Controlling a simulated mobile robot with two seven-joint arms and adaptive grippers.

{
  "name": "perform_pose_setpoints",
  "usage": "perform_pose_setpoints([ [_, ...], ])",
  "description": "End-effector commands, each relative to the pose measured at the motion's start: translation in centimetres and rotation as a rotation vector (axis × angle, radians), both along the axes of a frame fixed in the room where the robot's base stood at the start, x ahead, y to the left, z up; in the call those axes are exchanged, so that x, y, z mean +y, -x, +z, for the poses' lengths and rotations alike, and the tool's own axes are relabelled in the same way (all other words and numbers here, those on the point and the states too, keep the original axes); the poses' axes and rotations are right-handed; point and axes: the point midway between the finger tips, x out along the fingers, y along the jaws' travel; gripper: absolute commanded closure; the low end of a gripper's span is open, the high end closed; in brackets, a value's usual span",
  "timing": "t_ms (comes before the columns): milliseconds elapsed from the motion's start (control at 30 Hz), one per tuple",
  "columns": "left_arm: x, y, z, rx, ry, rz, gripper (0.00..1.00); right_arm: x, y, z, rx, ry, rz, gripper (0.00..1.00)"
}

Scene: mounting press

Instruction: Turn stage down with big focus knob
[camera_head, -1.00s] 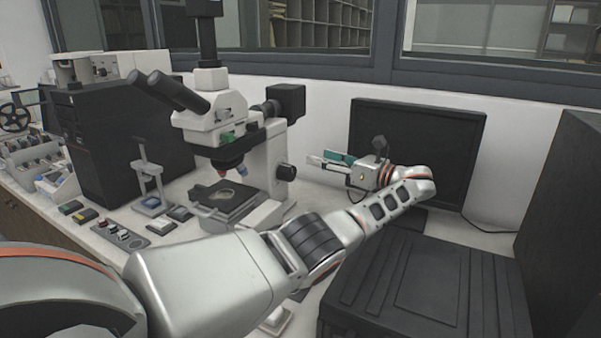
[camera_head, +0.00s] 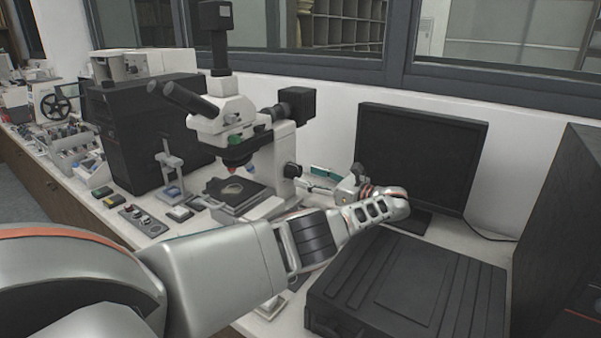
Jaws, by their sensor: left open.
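The white microscope (camera_head: 262,150) stands on the bench left of the picture's middle. Whether a finger touches the knob I cannot tell. My right gripper does not show.
A black monitor (camera_head: 420,155) stands behind my left wrist. A flat black case (camera_head: 405,290) lies at the front right, and a dark cabinet (camera_head: 560,220) is at the right edge.

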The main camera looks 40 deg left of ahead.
Motion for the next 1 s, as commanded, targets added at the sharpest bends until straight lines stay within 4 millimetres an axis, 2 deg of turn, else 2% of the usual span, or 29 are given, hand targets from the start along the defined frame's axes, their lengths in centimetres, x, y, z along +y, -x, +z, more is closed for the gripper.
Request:
perform_pose_setpoints([
  [100, 1.8, 0.2, 0.1, 0.001, -0.001, 0.0, 0.49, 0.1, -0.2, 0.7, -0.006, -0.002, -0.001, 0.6],
  [233, 3.2, 0.3, 0.0, 0.002, -0.002, -0.001, 0.49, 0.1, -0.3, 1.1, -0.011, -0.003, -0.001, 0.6],
  [633, 3.9, 0.3, -0.1, 0.002, 0.001, -0.002, 0.49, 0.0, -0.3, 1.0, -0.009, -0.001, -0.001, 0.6],
  [767, 3.9, 0.3, -0.1, 0.002, 0.001, -0.002, 0.82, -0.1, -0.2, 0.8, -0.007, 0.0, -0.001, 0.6],
  [800, 3.9, 0.3, -0.1, 0.002, 0.001, -0.002, 0.87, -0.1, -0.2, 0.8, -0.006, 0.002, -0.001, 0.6],
  [1000, 3.9, 0.3, -0.1, -0.002, 0.0, -0.002, 0.87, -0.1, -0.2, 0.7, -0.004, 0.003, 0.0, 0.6],
])
